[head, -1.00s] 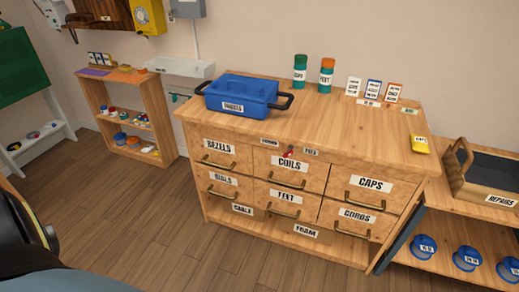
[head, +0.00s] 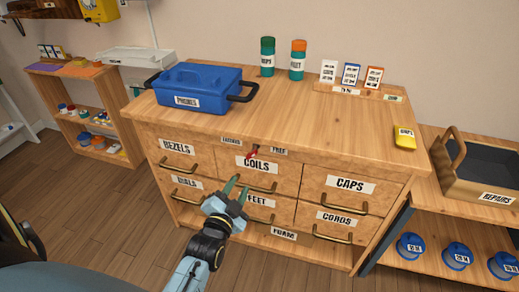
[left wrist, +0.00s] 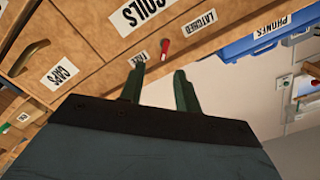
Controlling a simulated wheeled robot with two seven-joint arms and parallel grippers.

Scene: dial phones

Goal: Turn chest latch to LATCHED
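The chest of drawers (head: 330,122) stands in the middle of the head view. Its small red latch (head: 251,153) sits on the front rail above the COILS drawer, between the LATCHED label (head: 231,140) on the left and the FREE label (head: 279,151) on the right. The latch also shows in the left wrist view (left wrist: 165,48), where the chest appears upside down; its exact angle is hard to tell. My left gripper (head: 237,185) is open and empty, in front of the drawers and below the latch, apart from it. My right gripper is out of view.
Brass drawer handles stick out near my left gripper. A REPAIRS tray (head: 497,196) is at right. Floor in front is open.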

